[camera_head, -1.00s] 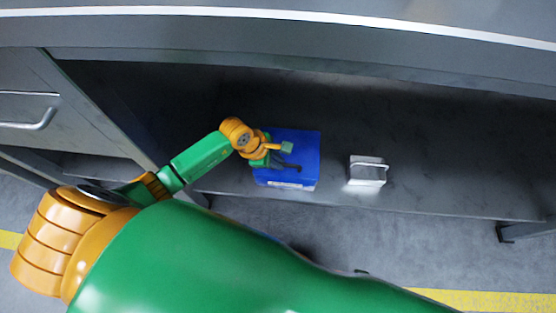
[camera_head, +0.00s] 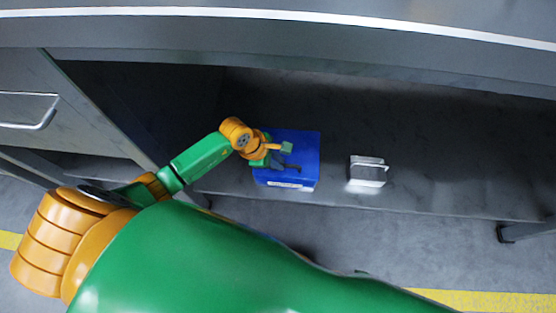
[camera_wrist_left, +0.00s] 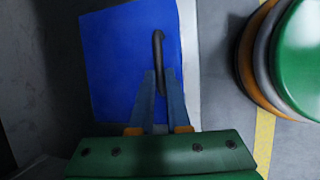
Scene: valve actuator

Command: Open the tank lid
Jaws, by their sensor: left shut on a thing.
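A blue box-shaped tank (camera_head: 306,150) stands on the low shelf, with a pale label on its front. Its blue top (camera_wrist_left: 112,62) fills much of the left wrist view and looks flat, with no open gap visible. A dark bar handle (camera_wrist_left: 157,42) rises from this top. My left gripper (camera_head: 288,167) is over the tank. In the left wrist view its fingers (camera_wrist_left: 161,76) are closed around the near part of the handle. The fingers partly hide the handle's near end. My right gripper is not in view.
A small silver box (camera_head: 366,172) with a handle stands right of the tank on the shelf (camera_head: 450,200). The bench top (camera_head: 300,40) overhangs the shelf. A drawer cabinet (camera_head: 60,110) is at the left. The shelf's right side is clear.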

